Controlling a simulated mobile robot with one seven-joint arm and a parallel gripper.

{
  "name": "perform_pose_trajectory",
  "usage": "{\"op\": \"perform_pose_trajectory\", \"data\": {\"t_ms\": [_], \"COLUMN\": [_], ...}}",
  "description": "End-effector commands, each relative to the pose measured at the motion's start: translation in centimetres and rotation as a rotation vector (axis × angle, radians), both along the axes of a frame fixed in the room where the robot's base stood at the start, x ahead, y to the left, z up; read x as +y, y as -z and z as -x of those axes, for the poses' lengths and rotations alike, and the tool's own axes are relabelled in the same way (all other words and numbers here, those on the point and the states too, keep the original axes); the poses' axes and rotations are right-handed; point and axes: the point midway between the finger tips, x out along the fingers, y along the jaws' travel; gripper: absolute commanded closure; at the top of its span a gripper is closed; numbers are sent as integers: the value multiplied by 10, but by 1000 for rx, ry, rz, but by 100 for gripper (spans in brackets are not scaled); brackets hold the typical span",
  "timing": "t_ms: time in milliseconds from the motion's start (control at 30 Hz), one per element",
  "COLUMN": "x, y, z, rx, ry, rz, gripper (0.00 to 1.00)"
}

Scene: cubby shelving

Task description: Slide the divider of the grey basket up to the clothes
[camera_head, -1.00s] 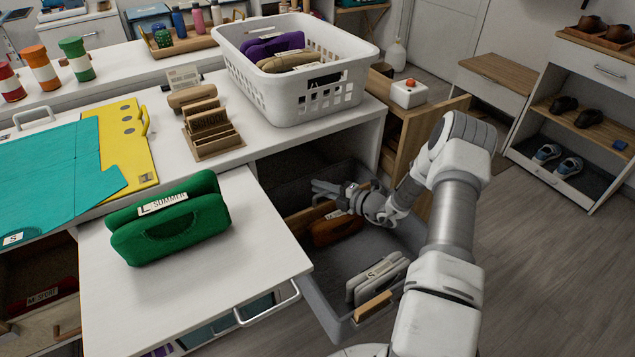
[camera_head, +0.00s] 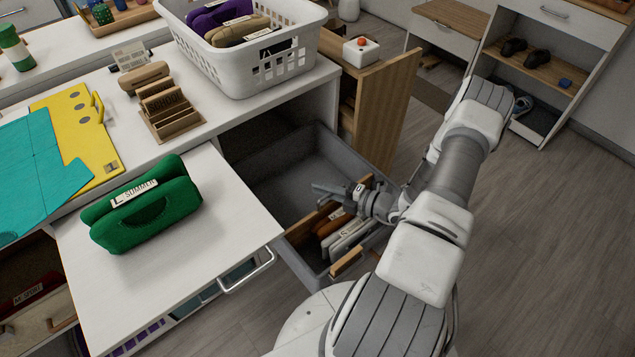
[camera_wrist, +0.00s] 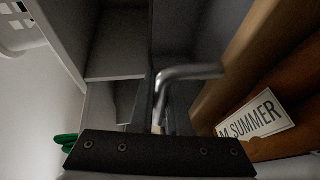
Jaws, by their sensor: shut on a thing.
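The grey basket (camera_head: 262,190) is pulled out low beside the white tabletop. Its wooden divider (camera_head: 303,226) stands across the inside. Folded clothes, one brown (camera_head: 333,222) and one pale grey (camera_head: 350,236), stand at the front end, close against the divider; any small gap cannot be made out. My gripper (camera_head: 343,192) is over the basket, shut on the divider's upper edge; its fingertips are partly hard to see. In the wrist view the divider (camera_wrist: 238,55) runs right beside the brown cloth (camera_wrist: 292,92) labelled "M SUMMER".
A green "L SUMMER" bundle (camera_head: 147,204) lies on the pulled-out white board (camera_head: 215,215). A white laundry basket (camera_head: 262,72) stands on the counter above. A wooden panel (camera_head: 385,100) stands behind the grey basket. The basket's rear part is empty.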

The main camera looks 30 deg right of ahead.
Motion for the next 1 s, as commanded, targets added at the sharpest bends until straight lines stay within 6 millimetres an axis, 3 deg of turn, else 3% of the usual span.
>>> {"op": "perform_pose_trajectory", "data": {"t_ms": [233,267,400,767,1000], "x": [-1,-1,-1,-3,-24], "y": [0,0,0,-1,-9], "z": [0,0,0,2,33], "rx": [-1,-1,-1,1,2], "ry": [1,1,1,1,5], "rz": [1,1,1,1,1], "gripper": [100,82,56,55,55]}}
